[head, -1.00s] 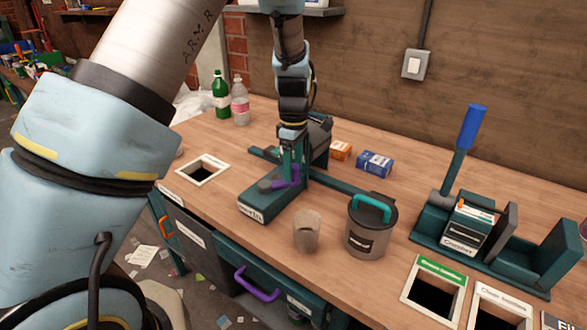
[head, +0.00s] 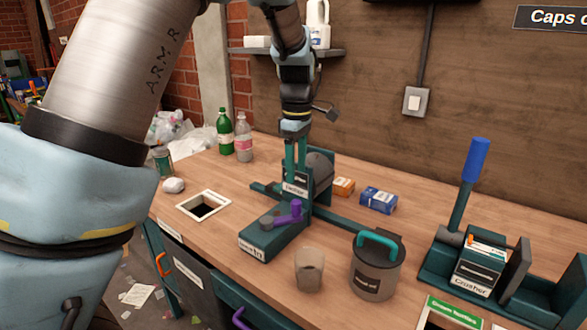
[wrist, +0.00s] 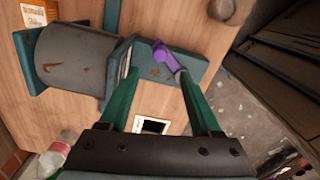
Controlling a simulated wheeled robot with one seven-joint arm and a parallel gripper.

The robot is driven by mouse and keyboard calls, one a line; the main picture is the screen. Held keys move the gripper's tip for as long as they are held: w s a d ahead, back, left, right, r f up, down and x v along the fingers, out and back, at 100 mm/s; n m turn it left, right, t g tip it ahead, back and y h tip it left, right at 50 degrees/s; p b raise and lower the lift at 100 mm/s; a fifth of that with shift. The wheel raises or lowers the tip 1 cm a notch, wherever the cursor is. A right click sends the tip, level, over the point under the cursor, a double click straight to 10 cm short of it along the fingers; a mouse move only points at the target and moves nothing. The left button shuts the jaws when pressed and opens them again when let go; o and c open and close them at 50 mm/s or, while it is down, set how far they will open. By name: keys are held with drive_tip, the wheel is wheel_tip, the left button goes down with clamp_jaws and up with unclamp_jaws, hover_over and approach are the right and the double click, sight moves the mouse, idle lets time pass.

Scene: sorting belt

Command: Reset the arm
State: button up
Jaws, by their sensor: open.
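My arm hangs over the workbench in the head view. My gripper (head: 296,158) points down with its two teal fingers apart and nothing between them. It is above a teal bench device with a purple handle (head: 295,211) and a dark rounded housing (head: 320,168). In the wrist view, my gripper (wrist: 156,80) has its fingers spread wide. The purple handle (wrist: 168,58) shows there between them, near the right fingertip. I cannot tell from the pictures if that fingertip is clear of it.
A clear cup (head: 309,270) and a lidded grey pot (head: 376,268) stand in front. A crusher with a blue-gripped lever (head: 473,165) is at the right. A green bottle (head: 225,132) and a clear bottle (head: 243,138) stand at the back left. A white-framed opening (head: 203,205) is at left.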

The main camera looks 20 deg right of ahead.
drive_tip(key=w+a+m, duration=0.2)
drive_tip(key=w+a, duration=0.1)
drive_tip(key=a, duration=0.8)
drive_tip(key=s+a+f+m+t, duration=0.1)
drive_tip(key=s+a+m, duration=0.2)
drive_tip(key=a, duration=0.9)
drive_tip(key=s+a+f+m, duration=0.1)
drive_tip(key=s+a+m, duration=0.3)
drive_tip(key=a, duration=0.8)
drive_tip(key=shift+s+f+t, duration=0.35)
drive_tip(key=shift+s+t, duration=0.05)
drive_tip(key=shift+s, duration=0.65)
drive_tip(key=shift+o, duration=0.3)
